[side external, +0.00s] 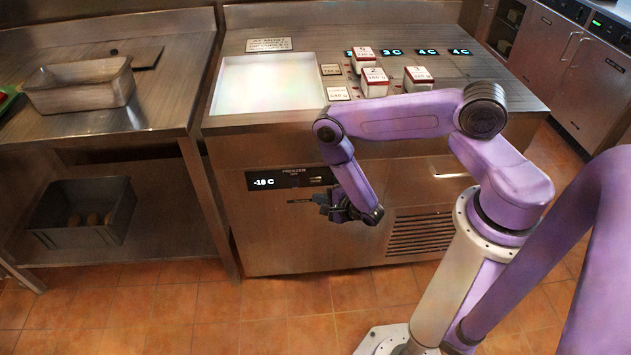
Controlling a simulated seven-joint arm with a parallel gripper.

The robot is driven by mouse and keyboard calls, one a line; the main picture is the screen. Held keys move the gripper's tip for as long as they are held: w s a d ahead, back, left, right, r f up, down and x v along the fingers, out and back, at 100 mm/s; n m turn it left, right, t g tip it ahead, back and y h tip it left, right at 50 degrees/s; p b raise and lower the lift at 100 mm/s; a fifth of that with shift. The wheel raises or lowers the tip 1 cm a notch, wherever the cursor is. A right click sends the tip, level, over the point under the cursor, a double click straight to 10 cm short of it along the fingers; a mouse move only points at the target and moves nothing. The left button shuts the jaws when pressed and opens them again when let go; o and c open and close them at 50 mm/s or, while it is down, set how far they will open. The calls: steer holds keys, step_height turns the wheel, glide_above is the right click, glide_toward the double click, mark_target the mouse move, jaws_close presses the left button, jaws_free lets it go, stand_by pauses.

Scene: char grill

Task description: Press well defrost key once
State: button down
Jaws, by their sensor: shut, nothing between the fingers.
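My gripper (325,206) is small and dark in the side external view, in front of the steel freezer unit's front panel. It points left, and its fingers are shut and empty. A black freezer display (288,179) reading -18 C is on the panel, up and left of the gripper. A small dark label (300,202) lies just left of the fingertips; its text is too small to read. I cannot make out which control is the well defrost key, and the gripper and wrist hide part of the panel. Whether the fingertips touch the panel is unclear.
The counter top (235,121) holds a pale lit well (268,84), several labelled white boxes and a row of temperature displays (427,52). A vent grille (420,233) is right of the gripper. A steel table with a metal pan (80,90) stands left. The floor in front is clear.

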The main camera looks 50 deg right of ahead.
mark_target(310, 183)
steer(key=shift+w+d, duration=1.3)
steer(key=shift+w+d, duration=0.1)
stand_by(1.2)
steer(key=shift+w+d, duration=0.2)
steer(key=shift+w+d, duration=0.3)
stand_by(0.8)
stand_by(0.3)
steer(key=shift+s+a, duration=0.6)
steer(key=shift+s+a, duration=1.8)
stand_by(0.4)
